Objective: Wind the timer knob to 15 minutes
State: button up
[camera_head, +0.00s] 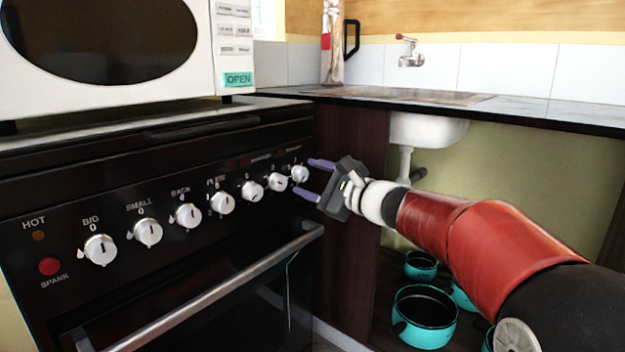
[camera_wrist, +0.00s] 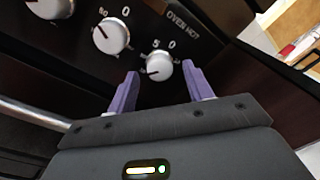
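The black stove front (camera_head: 150,265) carries a row of white knobs. The rightmost knob (camera_head: 299,174) has small markings around it. In the wrist view this knob (camera_wrist: 159,67) sits between my fingertips, with a "0" and a "5" above it and its pointer toward the lower left. I cannot tell which printed label names the timer. My gripper (camera_head: 314,178) is open, its two purple fingers (camera_wrist: 158,82) on either side of the rightmost knob. Gaps show between knob and fingers, and nothing is held.
Other white knobs, such as the neighbouring one (camera_wrist: 111,36), line up to the left. The oven handle (camera_head: 215,285) juts out below. A white microwave (camera_head: 215,75) stands on top. Teal pots (camera_head: 424,317) sit under the sink at right.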

jog(key=v, duration=0.7)
jog(key=shift+s+d, duration=0.25)
jog(key=shift+d, duration=0.05)
jog(key=w+a+m+y+p, duration=0.1)
jog(key=a+m+p, duration=0.1)
jog(key=p, duration=0.2)
jog(key=w+a+m+y+p, duration=0.2)
jog(key=p, duration=0.2)
jog(key=w+a+m+t+y+p, duration=0.1)
jog(key=w+a+p, duration=0.1)
jog(key=a+p, duration=0.1)
jog(key=shift+w+m+p, duration=0.25)
jog(key=shift+m+p, duration=0.15)
jog(key=shift+p, duration=0.4)
